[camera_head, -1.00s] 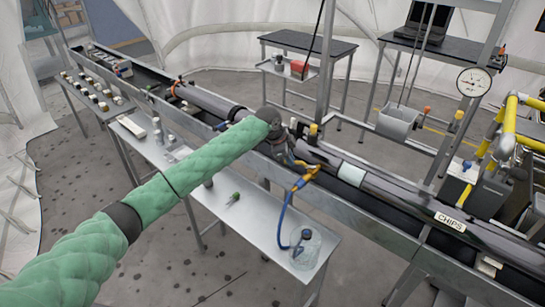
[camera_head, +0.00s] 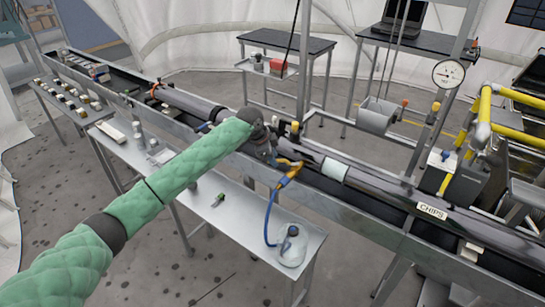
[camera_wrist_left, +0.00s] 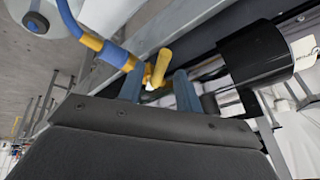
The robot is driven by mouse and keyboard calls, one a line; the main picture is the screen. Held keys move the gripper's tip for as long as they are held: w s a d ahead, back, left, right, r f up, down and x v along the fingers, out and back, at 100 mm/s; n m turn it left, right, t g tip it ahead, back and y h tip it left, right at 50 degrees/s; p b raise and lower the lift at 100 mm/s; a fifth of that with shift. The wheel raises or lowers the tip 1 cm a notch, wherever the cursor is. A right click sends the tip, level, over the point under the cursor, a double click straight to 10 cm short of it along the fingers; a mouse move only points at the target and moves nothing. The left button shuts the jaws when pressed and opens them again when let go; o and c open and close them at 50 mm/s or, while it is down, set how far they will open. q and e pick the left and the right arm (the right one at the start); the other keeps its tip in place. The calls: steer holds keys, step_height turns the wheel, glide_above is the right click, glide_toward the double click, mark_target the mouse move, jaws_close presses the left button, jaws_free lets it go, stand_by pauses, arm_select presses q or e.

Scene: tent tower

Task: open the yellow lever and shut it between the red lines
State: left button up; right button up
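The yellow lever (camera_wrist_left: 160,66) shows in the left wrist view beside a yellow fitting (camera_wrist_left: 113,54) on a blue hose. In the head view the yellow valve parts (camera_head: 289,170) sit on the front side of a long dark tube. My left gripper (camera_wrist_left: 158,86) is open, with its two blue fingers on either side of the lever's end in the wrist picture. I cannot tell whether they touch it. In the head view my green-sleeved left arm ends at the tube and its fingertips are mostly hidden. The red lines cannot be made out. My right gripper is not in view.
The blue hose (camera_head: 267,225) runs down to a clear jug (camera_head: 291,246) on a metal side table (camera_head: 235,225). The long tube (camera_head: 375,184) lies in a metal trough. A round gauge (camera_head: 448,73) hangs at right. Yellow pipes (camera_head: 484,115) stand at far right.

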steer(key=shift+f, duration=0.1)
